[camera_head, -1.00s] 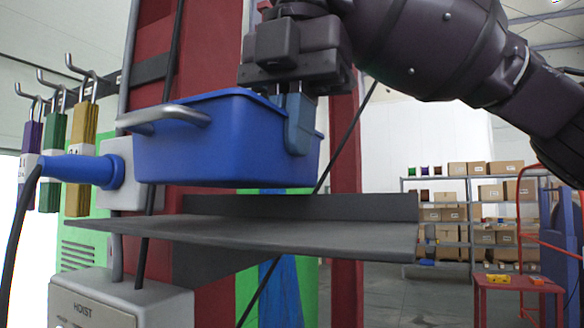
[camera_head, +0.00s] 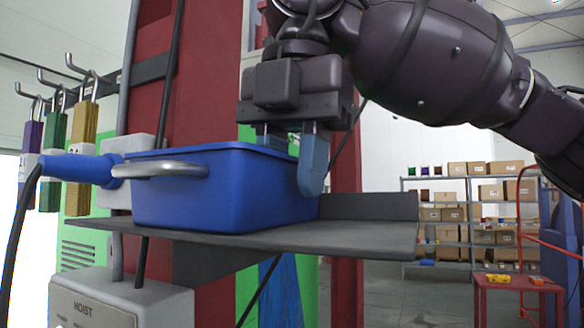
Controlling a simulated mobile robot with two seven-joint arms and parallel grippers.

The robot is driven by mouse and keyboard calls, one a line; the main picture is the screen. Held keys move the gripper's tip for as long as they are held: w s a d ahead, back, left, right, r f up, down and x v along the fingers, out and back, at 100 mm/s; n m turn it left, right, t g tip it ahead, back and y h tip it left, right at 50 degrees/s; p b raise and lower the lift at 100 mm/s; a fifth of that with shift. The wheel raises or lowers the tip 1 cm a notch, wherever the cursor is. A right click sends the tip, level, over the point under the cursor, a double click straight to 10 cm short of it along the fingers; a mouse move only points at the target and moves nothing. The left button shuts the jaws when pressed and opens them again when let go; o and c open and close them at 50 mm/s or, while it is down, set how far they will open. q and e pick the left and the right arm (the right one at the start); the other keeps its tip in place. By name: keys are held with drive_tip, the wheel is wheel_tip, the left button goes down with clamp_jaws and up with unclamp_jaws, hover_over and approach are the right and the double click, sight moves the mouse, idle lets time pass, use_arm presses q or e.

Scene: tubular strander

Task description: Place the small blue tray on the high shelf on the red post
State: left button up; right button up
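The small blue tray (camera_head: 215,192), with a grey handle on its left end, sits level on the dark grey shelf (camera_head: 345,238) fixed to the red post (camera_head: 205,85). Its base appears to touch the shelf top. My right gripper (camera_head: 291,160) is over the tray's right end, pointing down. Its fingers are spread apart, one partly hidden behind the tray's rim and one in front near the right end. I see a wider gap than the wall between them. My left gripper is not in view.
A blue plug with a black cable (camera_head: 80,168) is close to the tray's left end. A hoist box (camera_head: 120,300) is below the shelf. The shelf's right part is bare, with a raised back lip.

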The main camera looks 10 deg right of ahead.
drive_tip(key=shift+r, duration=0.15)
wheel_tip(320, 180, up, 12)
drive_tip(key=shift+s+d+p, duration=0.3)
drive_tip(key=shift+d+p, duration=0.05)
drive_tip(key=shift+p, duration=0.05)
idle(0.9)
